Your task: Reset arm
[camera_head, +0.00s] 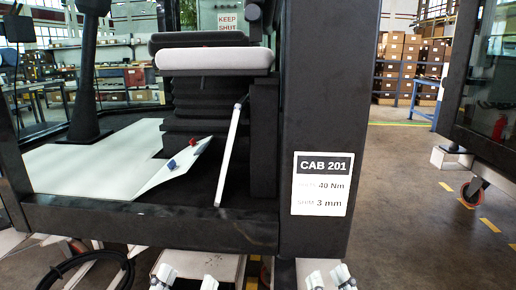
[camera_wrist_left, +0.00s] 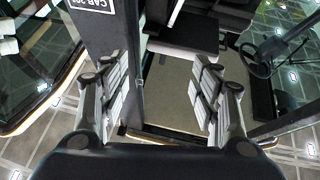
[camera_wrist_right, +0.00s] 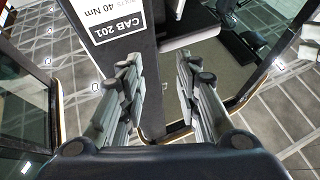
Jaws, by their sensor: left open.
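My left gripper (camera_head: 184,281) shows at the bottom edge of the head view, in front of the cab's lower frame. In the left wrist view its fingers (camera_wrist_left: 160,85) are spread wide with nothing between them. My right gripper (camera_head: 328,279) is at the bottom edge, further right, below the cab post. In the right wrist view its fingers (camera_wrist_right: 158,82) are apart by a narrower gap, with nothing held. Both grippers point toward the cab (camera_head: 318,110). Most of both arms is hidden below the head view.
The cab post carries a white CAB 201 label (camera_head: 322,184). Inside are a seat (camera_head: 214,59), a white tilted panel (camera_head: 172,170) with a red and a blue piece, and a white bar (camera_head: 229,155). A black cable (camera_head: 88,262) loops low left. Another cab stands right; floor between is clear.

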